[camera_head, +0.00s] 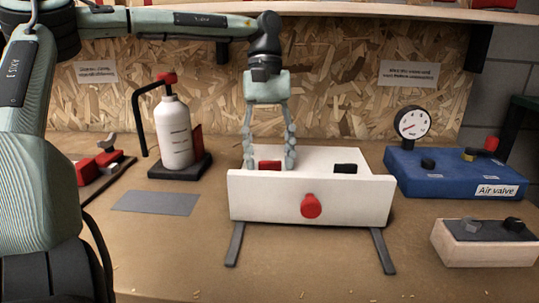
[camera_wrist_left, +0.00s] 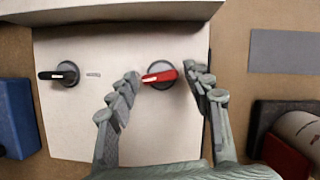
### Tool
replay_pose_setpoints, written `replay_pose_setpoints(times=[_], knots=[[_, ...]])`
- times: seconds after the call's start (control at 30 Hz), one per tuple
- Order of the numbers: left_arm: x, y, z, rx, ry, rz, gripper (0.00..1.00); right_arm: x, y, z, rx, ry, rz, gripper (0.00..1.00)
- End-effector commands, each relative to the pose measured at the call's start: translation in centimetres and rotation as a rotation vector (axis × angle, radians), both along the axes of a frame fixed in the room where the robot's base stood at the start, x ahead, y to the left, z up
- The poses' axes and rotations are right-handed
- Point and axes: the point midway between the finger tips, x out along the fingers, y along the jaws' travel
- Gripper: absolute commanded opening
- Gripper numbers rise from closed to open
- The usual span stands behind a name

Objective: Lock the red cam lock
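The red cam lock (camera_head: 269,165) sits on top of the white box (camera_head: 260,203), on its left side. In the left wrist view its red lever (camera_wrist_left: 160,76) lies on a round grey base and points left. My left gripper (camera_head: 270,158) reaches down over it from above. Its fingers are open, one on each side of the lever. The left finger is very near the lever tip; I cannot tell whether they touch. A black cam lock (camera_head: 345,168) sits on the box to the right, and its lever also points left in the wrist view (camera_wrist_left: 62,75). My right gripper is not in view.
A red knob (camera_head: 311,206) sticks out of the box front. A blue air valve unit (camera_head: 437,175) with a gauge stands right. A white bottle (camera_head: 175,132) on a dark stand is left, beside a grey plate (camera_head: 157,203). A smaller box (camera_head: 480,252) is front right.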

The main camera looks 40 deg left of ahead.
Motion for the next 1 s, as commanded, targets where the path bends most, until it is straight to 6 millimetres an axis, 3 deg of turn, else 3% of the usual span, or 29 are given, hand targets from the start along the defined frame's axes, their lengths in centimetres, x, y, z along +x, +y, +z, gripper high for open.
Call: replay_pose_setpoints(times=[0.37,0.47,0.8,1.0], knots=[[0.0,0.0,0.3,-0.001,0.001,0.0,0.59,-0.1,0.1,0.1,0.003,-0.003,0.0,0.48],[0.0,0.0,1.4,0.0,-0.001,0.0,0.59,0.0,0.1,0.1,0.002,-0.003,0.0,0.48],[0.0,0.0,7.8,0.001,-0.002,0.001,0.59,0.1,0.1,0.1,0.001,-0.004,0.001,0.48],[0.0,0.0,9.8,0.001,0.001,0.0,0.59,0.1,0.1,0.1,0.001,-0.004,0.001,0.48]])
